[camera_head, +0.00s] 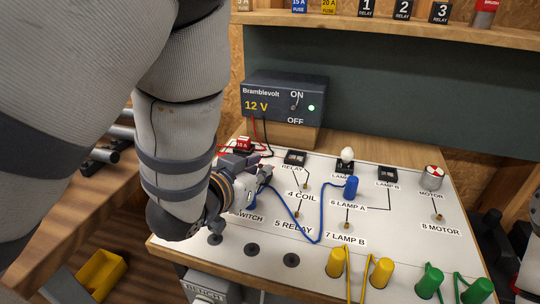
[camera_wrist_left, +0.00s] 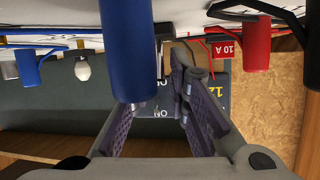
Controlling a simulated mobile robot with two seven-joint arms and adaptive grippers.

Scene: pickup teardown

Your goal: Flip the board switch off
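My left gripper (camera_head: 252,178) is low over the left part of the white board (camera_head: 232,255), beside the SWITCH label (camera_head: 249,217). The gripper and wrist cover the board switch in the head view, so its lever position cannot be told. In the left wrist view the gripper (camera_wrist_left: 155,128) is open, its two fingers apart. A large blue plug (camera_wrist_left: 128,50) stands close in front of the left finger; I cannot tell if they touch. A small dark and metal part beside it is partly hidden. My right gripper is not in view.
The Bramblevolt 12 V supply (camera_head: 285,97) stands behind, its green light lit. A blue lead runs to a blue plug (camera_head: 351,187). Yellow plugs (camera_head: 335,262) and green plugs (camera_head: 429,281) stand at the front right. A red plug (camera_wrist_left: 257,45) is near the right finger.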

